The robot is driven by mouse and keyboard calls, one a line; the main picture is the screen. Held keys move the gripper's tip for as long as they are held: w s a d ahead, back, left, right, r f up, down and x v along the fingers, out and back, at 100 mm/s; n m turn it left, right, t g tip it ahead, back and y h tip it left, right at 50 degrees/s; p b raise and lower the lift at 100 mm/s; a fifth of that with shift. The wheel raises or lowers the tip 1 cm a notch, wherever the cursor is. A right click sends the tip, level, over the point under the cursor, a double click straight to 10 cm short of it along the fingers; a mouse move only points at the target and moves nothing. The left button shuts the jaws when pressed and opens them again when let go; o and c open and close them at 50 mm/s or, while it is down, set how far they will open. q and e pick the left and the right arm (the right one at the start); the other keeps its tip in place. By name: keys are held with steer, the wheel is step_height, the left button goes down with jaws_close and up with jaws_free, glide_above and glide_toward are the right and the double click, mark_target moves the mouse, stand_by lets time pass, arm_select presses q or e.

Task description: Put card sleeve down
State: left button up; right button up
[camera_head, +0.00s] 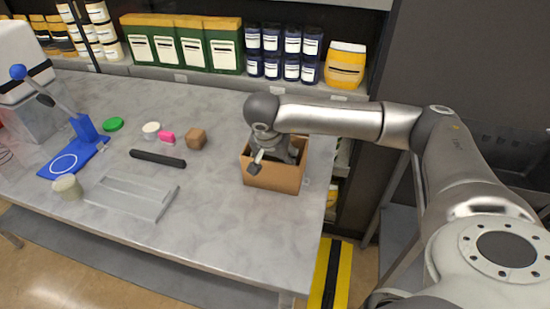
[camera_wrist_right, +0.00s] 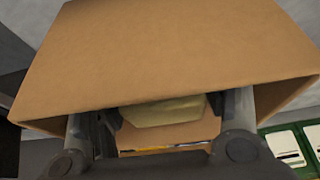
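A brown cardboard sleeve (camera_head: 274,176), box-shaped, stands at the right edge of the grey table. My right gripper (camera_head: 268,157) is at its upper opening, with one dark fingertip showing against its front left side. In the right wrist view the sleeve (camera_wrist_right: 180,55) fills the upper part. The two fingers of my right gripper (camera_wrist_right: 163,125) are spread apart at its opening, with a pale yellowish thing (camera_wrist_right: 165,112) visible between them. I cannot tell whether the fingers grip anything. My left gripper is not in view.
Shelves with green boxes (camera_head: 225,50) and dark jars (camera_head: 292,45) stand behind. The table's front middle is clear.

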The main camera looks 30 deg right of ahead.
steer(key=o, duration=0.4)
steer(key=shift+o, duration=0.2)
steer(key=shift+r+p, duration=0.2)
steer(key=shift+p, duration=0.1)
steer(key=shift+a+r+b, duration=0.15)
steer(key=shift+r+b, duration=0.15)
steer(key=b+v, duration=0.2)
steer(key=v, duration=0.9)
steer(key=shift+s+r, duration=0.1)
steer(key=shift+r, duration=0.05)
